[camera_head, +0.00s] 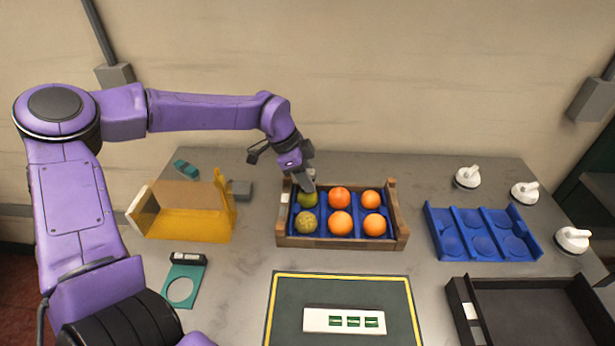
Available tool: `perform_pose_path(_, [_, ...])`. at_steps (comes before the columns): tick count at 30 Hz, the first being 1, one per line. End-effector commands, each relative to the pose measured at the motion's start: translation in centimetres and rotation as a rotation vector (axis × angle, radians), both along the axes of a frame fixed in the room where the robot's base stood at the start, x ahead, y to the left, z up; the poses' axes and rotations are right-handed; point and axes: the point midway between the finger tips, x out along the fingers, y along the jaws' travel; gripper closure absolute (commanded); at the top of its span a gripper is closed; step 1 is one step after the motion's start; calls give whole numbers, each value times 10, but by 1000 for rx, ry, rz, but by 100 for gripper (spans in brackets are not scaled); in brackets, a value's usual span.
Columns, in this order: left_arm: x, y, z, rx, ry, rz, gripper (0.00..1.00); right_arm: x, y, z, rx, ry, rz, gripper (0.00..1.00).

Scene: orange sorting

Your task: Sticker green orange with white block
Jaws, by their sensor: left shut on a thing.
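A wooden crate (347,243) with a blue divider stands mid-table and holds oranges in two rows. A green orange (309,201) sits in its back left compartment, partly hidden by my left gripper. A speckled yellow-green orange (306,223) sits in the front left compartment. My left gripper (303,180) points down just above the back left orange, shut on a small pale block that is mostly hidden. I cannot tell whether the block touches the orange. A white block (316,320) with several green stickers lies on the dark mat (290,296). My right gripper is out of view.
Several orange fruits (340,222) fill the other compartments. A yellow open bin (188,227) and a teal plate with a hole (183,273) are left. A blue tray (443,238), black tray (458,298) and white knobbed pieces (467,178) are right.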

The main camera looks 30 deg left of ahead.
Motion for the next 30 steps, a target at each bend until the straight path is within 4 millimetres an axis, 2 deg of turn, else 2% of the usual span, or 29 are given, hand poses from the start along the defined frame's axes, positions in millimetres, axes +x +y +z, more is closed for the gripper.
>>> perform_pose_path(30, [0, 0, -8, 0, 0, 0, 100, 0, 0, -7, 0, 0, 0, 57])
